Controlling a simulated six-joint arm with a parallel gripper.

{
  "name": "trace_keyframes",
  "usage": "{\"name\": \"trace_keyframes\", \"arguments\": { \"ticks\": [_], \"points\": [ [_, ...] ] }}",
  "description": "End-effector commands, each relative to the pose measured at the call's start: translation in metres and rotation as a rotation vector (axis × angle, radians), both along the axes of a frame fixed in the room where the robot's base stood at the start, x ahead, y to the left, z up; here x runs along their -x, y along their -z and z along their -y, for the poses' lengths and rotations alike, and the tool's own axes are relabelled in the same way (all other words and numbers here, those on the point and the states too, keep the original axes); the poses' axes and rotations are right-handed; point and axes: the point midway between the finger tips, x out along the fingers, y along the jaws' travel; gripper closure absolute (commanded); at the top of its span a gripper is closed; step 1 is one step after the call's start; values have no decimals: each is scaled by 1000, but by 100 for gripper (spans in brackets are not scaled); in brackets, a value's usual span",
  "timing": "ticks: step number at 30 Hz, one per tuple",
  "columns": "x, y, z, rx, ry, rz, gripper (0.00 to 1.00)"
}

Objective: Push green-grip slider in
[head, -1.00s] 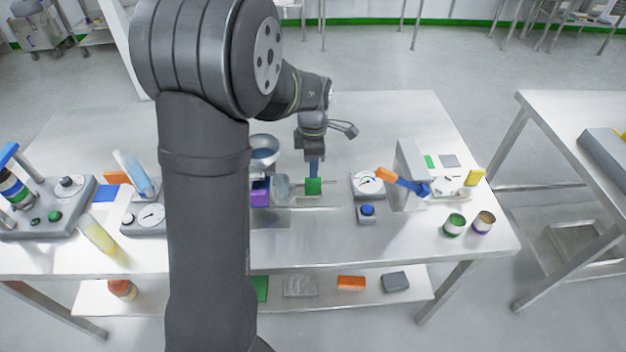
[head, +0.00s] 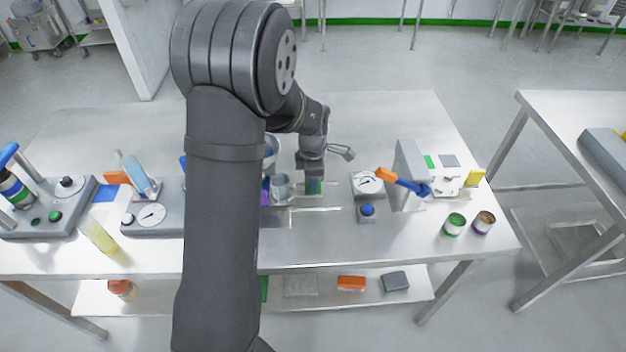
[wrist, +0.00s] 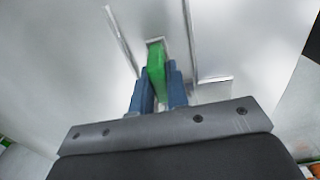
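The slider's green grip (head: 313,187) stands upright on the table among thin metal rails (head: 318,209). In the wrist view the green grip (wrist: 156,62) rises between the two blue fingers of my gripper (wrist: 160,82). It fills the gap between them, with one finger close against each side. In the head view my gripper (head: 314,178) is low over the rails and partly covers the grip. The slider's body under the grip is mostly hidden.
A clear cup (head: 281,188) and a purple block stand just left of the grip, partly behind my arm. A dial gauge (head: 367,184) and a blue button (head: 367,211) are to the right. Beyond them is a grey device with a blue lever (head: 410,186).

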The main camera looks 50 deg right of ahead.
Motion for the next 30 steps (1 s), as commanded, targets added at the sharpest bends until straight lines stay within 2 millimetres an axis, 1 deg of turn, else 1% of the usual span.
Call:
{"name": "trace_keyframes", "arguments": {
  "ticks": [7,15,23,24,27,30],
  "points": [
    [-3,0,-3,0,-1,0,100],
    [-28,-1,-28,1,-3,1,100],
    [-31,-1,-30,-2,1,2,100],
    [-31,-1,-30,-2,0,2,82],
    [-31,0,-30,-1,0,1,64],
    [-30,0,-30,-1,0,1,64]
  ]
}}
